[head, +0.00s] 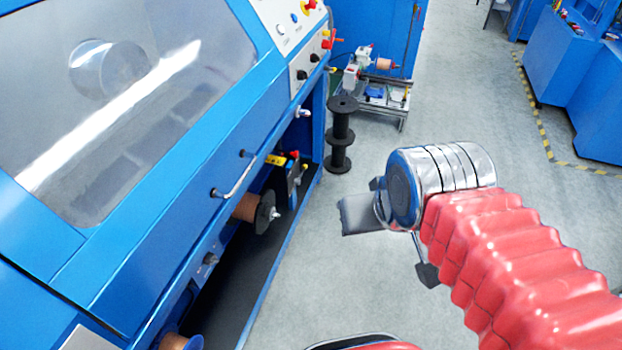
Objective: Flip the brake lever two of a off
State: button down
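The blue machine (150,235) fills the left side, with spool stations along its lower edge. No part can be clearly told as brake lever two. Small levers or knobs show on the lower edge, such as a dark knob (210,258) and a unit with red, yellow and blue parts (292,172). A copper spool with a black flange (262,212) sits between them. My gripper (392,246), at the end of the red-sleeved arm, is to the right of the machine, over the floor. Its grey fingers are spread apart with nothing seen between them.
A bent metal handle (238,182) sticks out from the machine's front. Stacked black spools (340,135) stand on the floor by its far end. A metal cart (385,100) is behind them. Grey floor (470,100) is clear in the middle; blue cabinets (555,65) stand at right.

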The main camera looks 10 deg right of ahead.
aim_at(297, 181)
jog(key=z, duration=1.75)
jog(key=i, duration=1.35)
jog(key=u, duration=0.5)
